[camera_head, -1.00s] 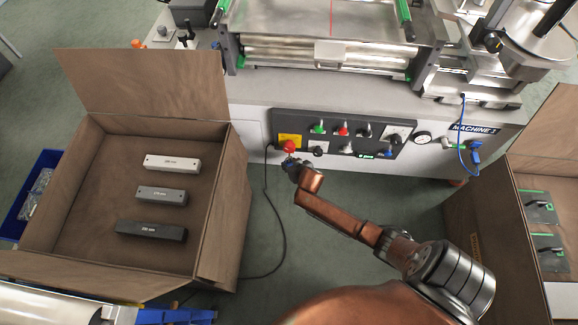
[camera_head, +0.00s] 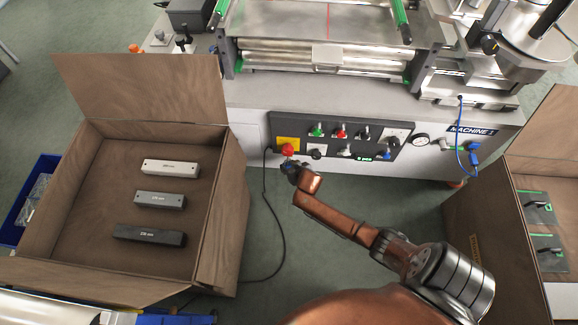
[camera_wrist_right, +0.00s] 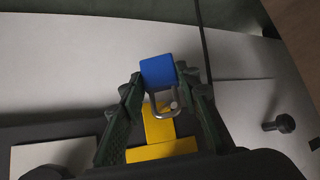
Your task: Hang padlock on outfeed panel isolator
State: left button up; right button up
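A blue padlock (camera_wrist_right: 158,71) with a metal shackle sits between the fingertips of my right gripper (camera_wrist_right: 160,82), which is shut on its body. The shackle shows on the camera side of the body, in front of yellow parts (camera_wrist_right: 160,151). In the head view my right gripper (camera_head: 290,170) is just below the red isolator knob (camera_head: 288,149) on its yellow plate (camera_head: 287,142), at the left end of the dark control panel (camera_head: 336,121). The padlock is too small to make out there, and whether it touches the isolator cannot be told. My left gripper is out of view.
Other knobs and switches (camera_head: 341,131) line the panel to the right. A black cable (camera_head: 266,190) hangs close left of my gripper. An open brown box (camera_head: 222,215) with several labelled bars stands at left, another box (camera_head: 480,230) at right.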

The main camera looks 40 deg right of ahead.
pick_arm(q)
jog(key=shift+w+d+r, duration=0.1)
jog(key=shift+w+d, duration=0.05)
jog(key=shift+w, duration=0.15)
pick_arm(e)
jog(key=o, duration=0.5)
